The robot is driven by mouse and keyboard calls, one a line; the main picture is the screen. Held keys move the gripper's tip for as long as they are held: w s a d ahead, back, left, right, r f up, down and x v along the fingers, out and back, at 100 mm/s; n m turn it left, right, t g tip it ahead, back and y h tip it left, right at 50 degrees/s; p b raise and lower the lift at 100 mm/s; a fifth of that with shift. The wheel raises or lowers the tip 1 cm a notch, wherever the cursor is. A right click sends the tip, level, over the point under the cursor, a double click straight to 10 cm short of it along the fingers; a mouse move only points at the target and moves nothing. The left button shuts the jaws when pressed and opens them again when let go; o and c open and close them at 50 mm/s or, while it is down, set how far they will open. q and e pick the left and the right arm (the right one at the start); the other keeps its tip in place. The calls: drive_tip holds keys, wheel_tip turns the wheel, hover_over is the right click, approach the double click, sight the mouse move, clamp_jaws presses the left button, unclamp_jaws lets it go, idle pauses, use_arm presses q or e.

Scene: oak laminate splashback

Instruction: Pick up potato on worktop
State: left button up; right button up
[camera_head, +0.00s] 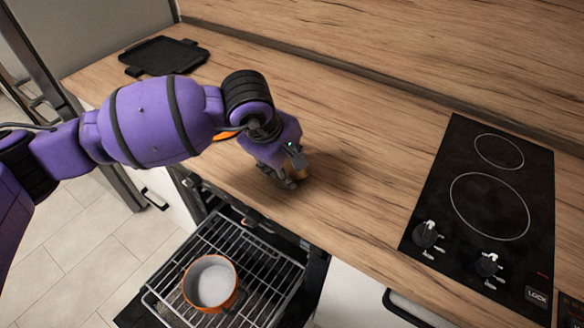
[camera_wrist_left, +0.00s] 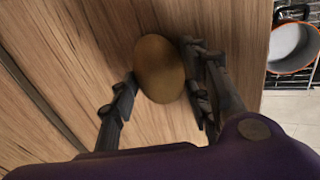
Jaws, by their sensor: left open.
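The potato (camera_wrist_left: 159,69) is a brown oval on the wooden worktop (camera_head: 365,150). My left gripper is open. My right gripper is not in view.
A black tray (camera_head: 163,56) lies at the back left of the worktop. A black hob (camera_head: 487,205) is at the right. Below the front edge, an oven rack (camera_head: 262,268) is pulled out with an orange pot (camera_head: 211,284) on it. An orange item (camera_head: 226,135) is partly hidden behind my arm.

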use_arm(q)
drive_tip(key=shift+r, duration=0.1)
drive_tip(key=c, duration=0.8)
drive_tip(key=shift+c, duration=0.5)
